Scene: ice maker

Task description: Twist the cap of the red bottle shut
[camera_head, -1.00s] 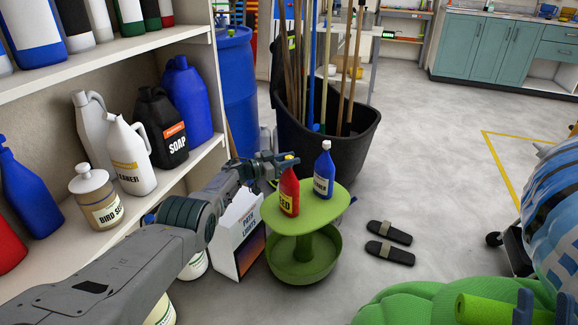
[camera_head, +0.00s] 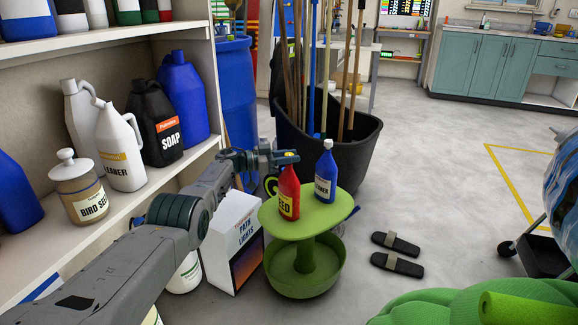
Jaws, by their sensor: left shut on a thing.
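The red bottle (camera_head: 289,195) stands upright on the green round-topped stand (camera_head: 310,224), left of a blue bottle (camera_head: 325,172) with a white cap. My left gripper (camera_head: 286,157) reaches in from the left at the height of the red bottle's top and is shut on its yellow cap, which is mostly hidden by the fingers. The bottle's label faces me. My right gripper is not in view.
A shelf with jugs, a soap bottle (camera_head: 157,122) and a bird seed jar (camera_head: 79,187) lies at left. A path lights box (camera_head: 230,240) stands beside the stand. A black bin (camera_head: 335,150) with poles is behind it. Slippers (camera_head: 397,264) lie on open floor at right.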

